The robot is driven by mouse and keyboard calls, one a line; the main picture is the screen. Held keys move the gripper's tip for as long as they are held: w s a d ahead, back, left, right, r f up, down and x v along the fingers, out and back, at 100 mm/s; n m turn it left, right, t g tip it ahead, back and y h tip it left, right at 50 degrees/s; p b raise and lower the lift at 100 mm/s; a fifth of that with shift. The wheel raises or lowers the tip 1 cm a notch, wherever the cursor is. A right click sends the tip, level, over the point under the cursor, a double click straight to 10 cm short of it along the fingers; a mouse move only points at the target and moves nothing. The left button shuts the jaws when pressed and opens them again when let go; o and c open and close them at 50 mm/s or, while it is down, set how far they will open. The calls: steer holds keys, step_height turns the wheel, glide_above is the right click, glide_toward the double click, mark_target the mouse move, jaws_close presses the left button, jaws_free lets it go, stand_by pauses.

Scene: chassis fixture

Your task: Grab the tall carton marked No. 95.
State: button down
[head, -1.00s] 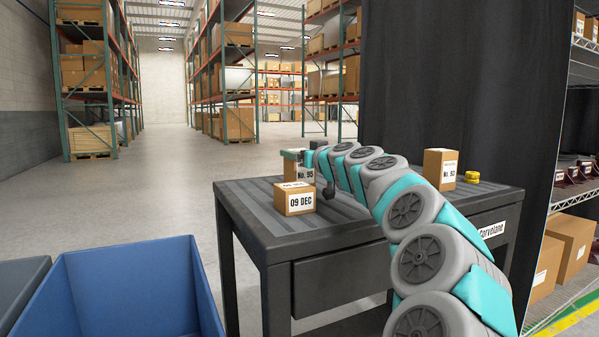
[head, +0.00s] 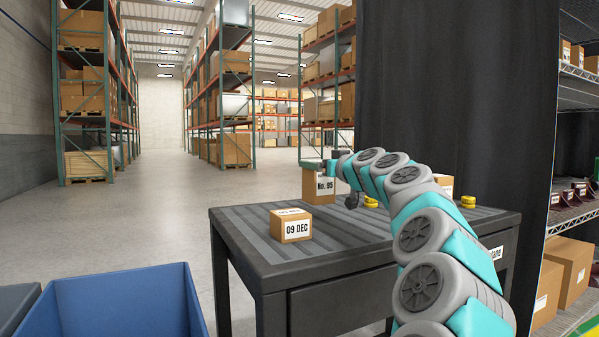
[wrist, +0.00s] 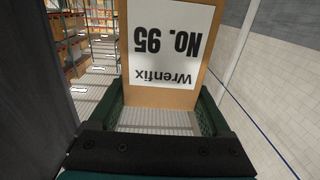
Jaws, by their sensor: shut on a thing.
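The tall brown carton (head: 312,192) with a white "No. 95" label is near the far edge of the dark table in the head view. My gripper (head: 318,163) is shut on its upper part. The carton looks upright and seems a little above the table top. In the wrist view the carton (wrist: 190,94) is between the two green fingers (wrist: 160,112), and its label "Wrenfix No. 95" appears upside down. My arm comes in from the right.
A small "09 DEC" box (head: 291,226) stands on the table (head: 345,245), nearer and to the left. Yellow round items (head: 370,202) and another carton (head: 444,181), partly behind my arm, are to the right. A blue bin (head: 110,300) stands front left.

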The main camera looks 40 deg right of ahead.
steer(key=s+d, duration=0.7)
steer(key=shift+r, duration=0.45)
